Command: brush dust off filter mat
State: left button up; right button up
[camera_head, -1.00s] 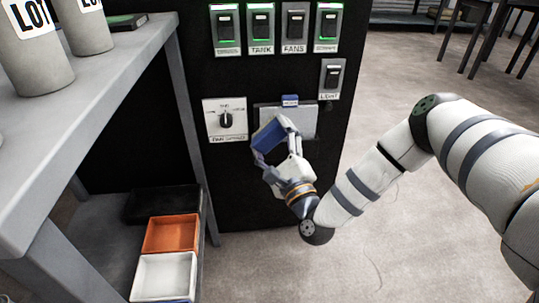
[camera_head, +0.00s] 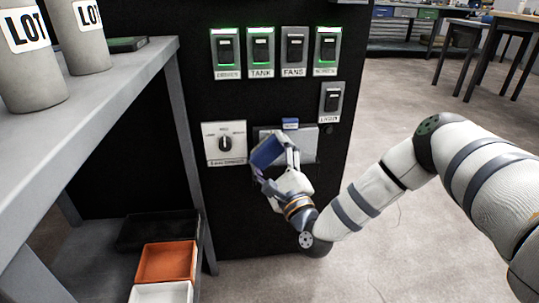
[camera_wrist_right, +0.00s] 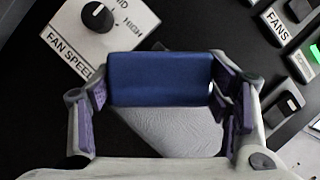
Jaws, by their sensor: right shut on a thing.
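My right gripper (camera_head: 268,155) is in front of the black cabinet, low on its face. In the right wrist view the fingers (camera_wrist_right: 160,95) are shut on a smooth blue block (camera_wrist_right: 160,79), which looks like the brush; no bristles show. A grey textured surface (camera_wrist_right: 178,128), likely the filter mat, lies behind and below the block. My left gripper is not in view.
A fan speed dial plate (camera_head: 225,143) is close left of the gripper, with a light switch (camera_head: 332,102) above right and several switches higher up. A grey table (camera_head: 90,120) with LOT containers stands left; orange (camera_head: 167,263) and white trays sit below it.

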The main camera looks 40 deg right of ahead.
jog(key=shift+w+d, duration=0.5)
jog(key=shift+w, duration=0.3)
jog(key=s+d, duration=0.1)
jog(key=s+d+p, duration=0.1)
jog(key=d, duration=0.1)
jog(key=shift+d+r, duration=0.1)
jog(key=shift+d, duration=0.15)
jog(key=shift+c, duration=0.4)
jog(key=shift+w+a, duration=0.6)
jog(key=shift+a, duration=0.25)
jog(key=shift+w+a, duration=0.55)
jog(key=shift+a, duration=0.25)
jog(key=shift+c, duration=0.6)
